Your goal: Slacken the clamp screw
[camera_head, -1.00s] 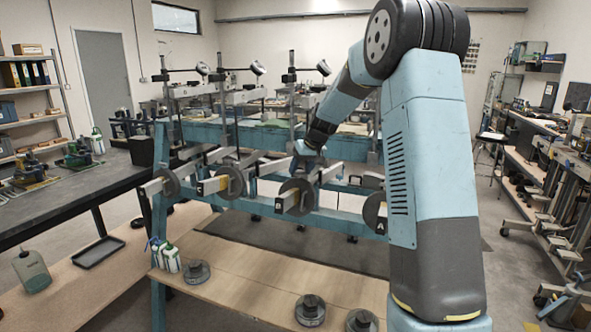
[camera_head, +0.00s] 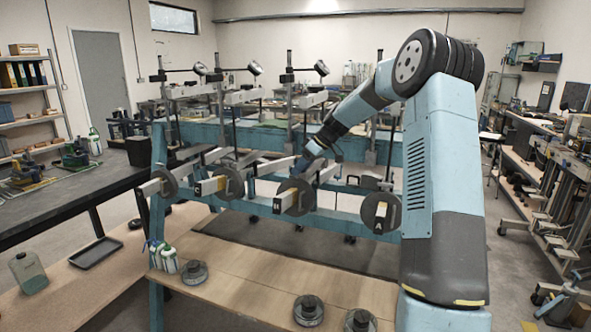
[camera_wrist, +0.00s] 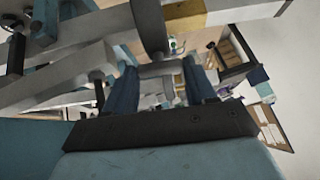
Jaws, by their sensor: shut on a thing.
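My gripper (camera_wrist: 162,82) shows from behind in the wrist view, its two dark blue fingers on either side of a grey crosspiece. This crosspiece looks like the head of the clamp screw (camera_wrist: 160,68), joined to a grey rounded stem above it. The fingers are shut on it; the exact contact is hard to see. In the head view my gripper (camera_head: 303,164) is small and sits beside a lever beam (camera_head: 328,172) on the blue frame, just behind a grey disc weight (camera_head: 295,198). The clamp screw cannot be made out there.
More levers with discs stand along the blue frame (camera_head: 157,215), including one marked A (camera_head: 381,212) at right. Loose round weights (camera_head: 309,311) and bottles (camera_head: 168,259) stand on the wooden shelf (camera_head: 240,275).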

